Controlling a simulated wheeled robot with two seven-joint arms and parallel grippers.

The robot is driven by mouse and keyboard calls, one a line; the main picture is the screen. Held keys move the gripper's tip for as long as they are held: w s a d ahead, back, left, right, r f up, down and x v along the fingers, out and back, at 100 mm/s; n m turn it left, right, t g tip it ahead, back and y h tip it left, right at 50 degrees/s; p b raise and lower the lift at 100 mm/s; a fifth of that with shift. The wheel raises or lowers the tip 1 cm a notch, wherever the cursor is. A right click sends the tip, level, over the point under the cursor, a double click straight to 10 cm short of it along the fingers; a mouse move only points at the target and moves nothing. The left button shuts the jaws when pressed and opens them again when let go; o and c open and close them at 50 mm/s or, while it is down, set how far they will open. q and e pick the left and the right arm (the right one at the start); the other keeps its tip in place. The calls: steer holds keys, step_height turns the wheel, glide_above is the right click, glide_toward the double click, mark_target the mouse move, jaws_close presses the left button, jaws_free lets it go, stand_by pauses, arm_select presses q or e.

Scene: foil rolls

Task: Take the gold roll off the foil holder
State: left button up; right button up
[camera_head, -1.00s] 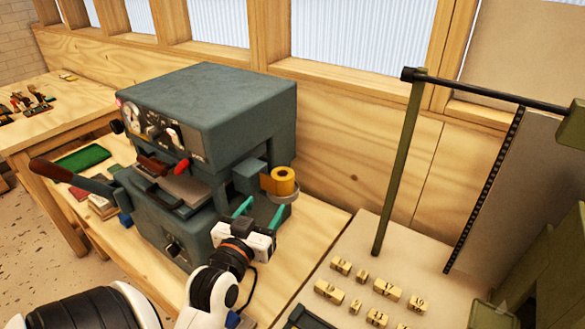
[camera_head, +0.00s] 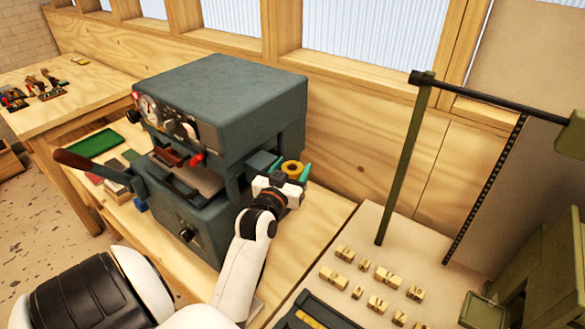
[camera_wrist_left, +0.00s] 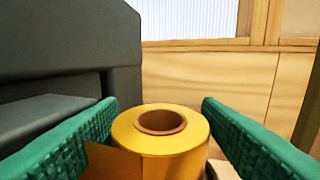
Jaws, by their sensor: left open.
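The gold roll (camera_head: 293,168) stands upright at the right side of the grey-green press (camera_head: 222,97), largely hidden by my left gripper in the head view. My left gripper (camera_head: 290,172) is open, with its green fingers on either side of the roll. In the left wrist view the gold roll (camera_wrist_left: 160,130) sits between the two spread fingers, with its brown core facing up and a strip of foil hanging at its left. A gap shows between the roll and the fingers near the tips. The foil holder under the roll is hidden. My right gripper is not in view.
The press body stands close to the left of my gripper, with a dark lever (camera_head: 88,167) at its far left. A green upright post (camera_head: 404,165) and several small letter blocks (camera_head: 384,274) are to the right. Bare bench lies between.

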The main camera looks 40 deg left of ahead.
arm_select(q)
steer(key=c, duration=0.8)
